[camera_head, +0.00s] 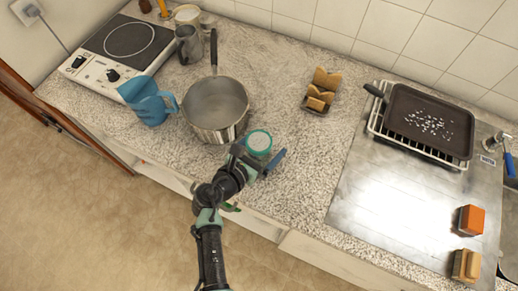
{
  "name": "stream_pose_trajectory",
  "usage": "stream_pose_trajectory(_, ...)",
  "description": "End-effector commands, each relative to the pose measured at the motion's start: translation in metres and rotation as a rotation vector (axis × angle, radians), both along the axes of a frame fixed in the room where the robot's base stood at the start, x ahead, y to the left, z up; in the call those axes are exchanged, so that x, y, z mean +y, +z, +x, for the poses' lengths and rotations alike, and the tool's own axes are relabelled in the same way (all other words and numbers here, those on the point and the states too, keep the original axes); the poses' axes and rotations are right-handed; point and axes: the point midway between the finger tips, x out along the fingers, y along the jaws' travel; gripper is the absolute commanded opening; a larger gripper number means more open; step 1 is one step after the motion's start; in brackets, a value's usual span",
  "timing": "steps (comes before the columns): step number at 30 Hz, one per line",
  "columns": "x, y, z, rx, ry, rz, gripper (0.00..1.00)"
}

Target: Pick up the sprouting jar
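The sprouting jar, seen from above by its round pale lid with a green rim (258,141), stands near the front edge of the counter, to the right of the saucepan. My gripper (258,157) is right at the jar, on its near side. A dark part of it shows left of the jar and a blue part shows to the right. The jar's body is mostly hidden behind my gripper. I cannot tell whether the fingers touch the jar or are closed on it.
A steel saucepan (216,106) stands close on the left, with a blue jug (150,101) beyond it. A small tray of sponges (321,92) lies behind to the right. A dark pan (429,122) sits on a rack. The counter right of the jar is clear.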

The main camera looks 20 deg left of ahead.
Motion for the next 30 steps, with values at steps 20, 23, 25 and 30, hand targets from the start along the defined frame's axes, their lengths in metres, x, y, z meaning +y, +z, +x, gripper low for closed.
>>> stream_pose_trajectory(20,-0.0002,-0.0001,-0.0003,0.000,0.000,0.000,0.12)
stream_pose_trajectory(23,-0.0002,-0.0002,-0.0004,0.000,0.000,0.000,0.00)
stream_pose_trajectory(25,0.0003,0.0012,0.0002,-0.002,0.000,0.000,0.00)
stream_pose_trajectory(30,0.0002,0.0013,0.0003,-0.002,0.000,0.000,0.00)
